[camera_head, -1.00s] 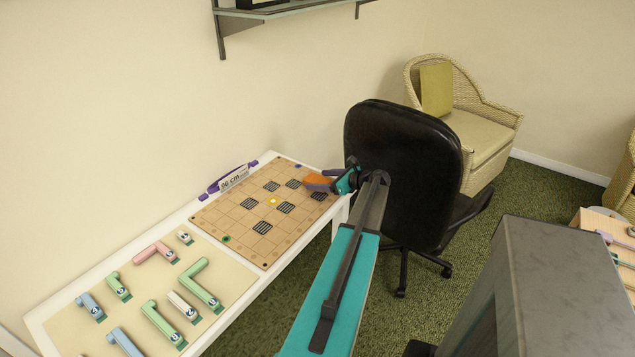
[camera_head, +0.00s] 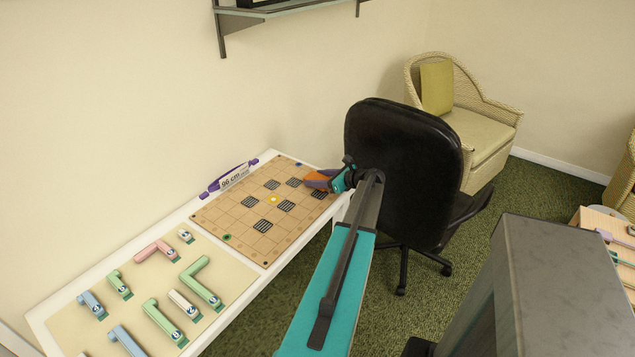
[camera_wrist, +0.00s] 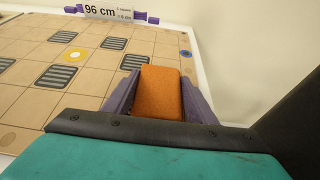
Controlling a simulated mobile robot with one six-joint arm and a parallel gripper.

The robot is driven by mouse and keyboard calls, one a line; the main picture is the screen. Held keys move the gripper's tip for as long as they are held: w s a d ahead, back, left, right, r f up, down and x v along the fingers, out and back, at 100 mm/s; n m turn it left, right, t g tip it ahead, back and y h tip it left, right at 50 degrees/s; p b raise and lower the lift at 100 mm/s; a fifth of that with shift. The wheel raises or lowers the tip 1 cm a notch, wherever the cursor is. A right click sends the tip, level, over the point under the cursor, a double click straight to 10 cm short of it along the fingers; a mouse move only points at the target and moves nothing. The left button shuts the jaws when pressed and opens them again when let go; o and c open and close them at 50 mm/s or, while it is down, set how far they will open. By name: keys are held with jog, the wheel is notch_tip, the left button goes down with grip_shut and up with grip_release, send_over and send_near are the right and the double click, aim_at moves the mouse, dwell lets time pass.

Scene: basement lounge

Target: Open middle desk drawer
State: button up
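No desk drawer shows in either view. The white table (camera_head: 54,318) shows its top at the left. My gripper (camera_head: 318,180) is over the right end of the brown grid board (camera_head: 225,212), beside the black chair. In the wrist view, the two purple fingers of my gripper (camera_wrist: 161,78) stand on either side of an orange block (camera_wrist: 159,98) and appear closed on it. The board (camera_wrist: 25,80) lies beyond and to the left of the fingers there. Whether the block touches the board is not clear.
A black office chair (camera_head: 403,165) stands close to my arm and the table end. Several pastel angled pieces (camera_head: 200,280) lie on the near mat. A "96 cm" label (camera_head: 235,178) is by the wall. A wicker armchair (camera_head: 480,135) is farther back, with green carpet around.

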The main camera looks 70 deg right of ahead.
aim_at(318, 178)
jog(key=shift+c, duration=1.2)
jog(key=shift+r, duration=0.1)
jog(key=shift+r, duration=0.8)
jog(key=shift+s+a+r+b, duration=0.1)
jog(key=shift+a+r+b, duration=0.1)
jog(key=shift+r+b, duration=0.5)
jog(key=s+a, duration=0.2)
jog(key=a, duration=0.2)
jog(key=s+a+r+b, duration=0.1)
jog(key=s+a, duration=0.1)
jog(key=a, duration=0.3)
jog(key=s+a+b, duration=0.1)
jog(key=s+a, duration=0.1)
jog(key=a, duration=0.3)
jog(key=shift+s+a+r, duration=0.1)
jog(key=shift+s+r, duration=0.1)
jog(key=shift+r, duration=0.2)
